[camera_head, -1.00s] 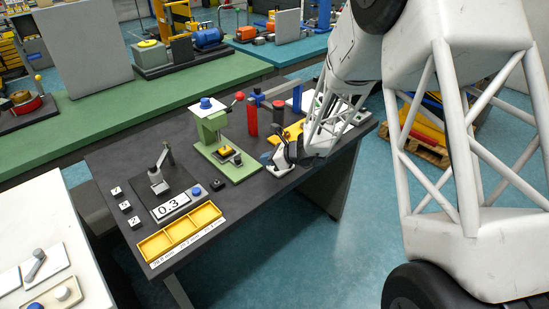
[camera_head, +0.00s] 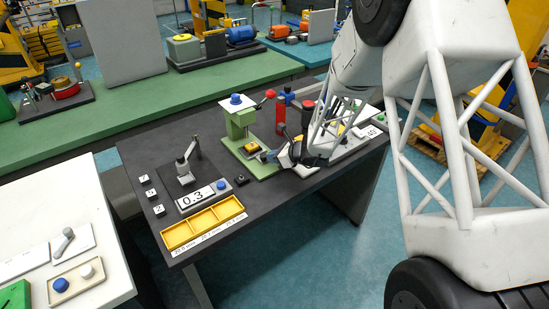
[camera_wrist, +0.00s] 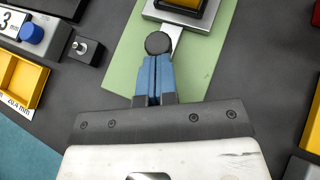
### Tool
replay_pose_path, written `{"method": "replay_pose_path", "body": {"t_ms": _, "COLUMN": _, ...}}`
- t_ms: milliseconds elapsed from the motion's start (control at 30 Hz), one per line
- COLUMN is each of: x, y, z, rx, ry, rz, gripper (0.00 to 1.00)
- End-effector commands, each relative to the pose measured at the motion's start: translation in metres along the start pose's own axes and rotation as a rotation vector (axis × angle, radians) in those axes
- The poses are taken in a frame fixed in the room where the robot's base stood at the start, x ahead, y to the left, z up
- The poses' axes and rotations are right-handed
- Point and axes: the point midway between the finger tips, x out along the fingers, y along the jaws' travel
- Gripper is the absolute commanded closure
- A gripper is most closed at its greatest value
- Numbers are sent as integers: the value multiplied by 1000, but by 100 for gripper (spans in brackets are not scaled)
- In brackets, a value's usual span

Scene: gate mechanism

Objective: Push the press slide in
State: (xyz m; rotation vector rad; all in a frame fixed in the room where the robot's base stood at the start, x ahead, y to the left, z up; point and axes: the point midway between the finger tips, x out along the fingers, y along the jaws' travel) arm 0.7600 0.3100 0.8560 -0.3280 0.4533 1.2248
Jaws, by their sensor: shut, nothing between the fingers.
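The green press (camera_head: 239,122) stands on a light green base plate on the dark table, with a blue knob on top and a red-balled lever. Its slide (camera_wrist: 178,17) is a grey metal plate carrying a yellow block (camera_head: 251,147). A short metal bar ends in a round black knob (camera_wrist: 159,43) on the near side. My gripper (camera_wrist: 155,62) is shut and empty, with its blue fingertips right at the knob, seemingly touching it. In the head view my gripper (camera_head: 266,157) is low at the press's front right, and the knob is hard to make out.
A small black button box (camera_wrist: 84,48) and a yellow divided tray (camera_head: 204,223) lie left of the press. A gauge stand (camera_head: 186,165) is farther left. Red posts (camera_head: 281,115) and another fixture stand close on the right, behind my arm.

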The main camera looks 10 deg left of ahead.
Motion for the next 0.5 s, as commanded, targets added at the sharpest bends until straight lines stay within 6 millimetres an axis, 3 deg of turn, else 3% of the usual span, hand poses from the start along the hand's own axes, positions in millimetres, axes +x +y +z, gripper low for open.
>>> {"method": "replay_pose_path", "body": {"t_ms": 167, "x": 3, "y": -2, "z": 2, "rx": -1, "ry": 0, "rz": 0, "gripper": 100}}
{"method": "replay_pose_path", "body": {"t_ms": 500, "x": 36, "y": -21, "z": 21, "rx": -2, "ry": -1, "rz": 1, "gripper": 100}}
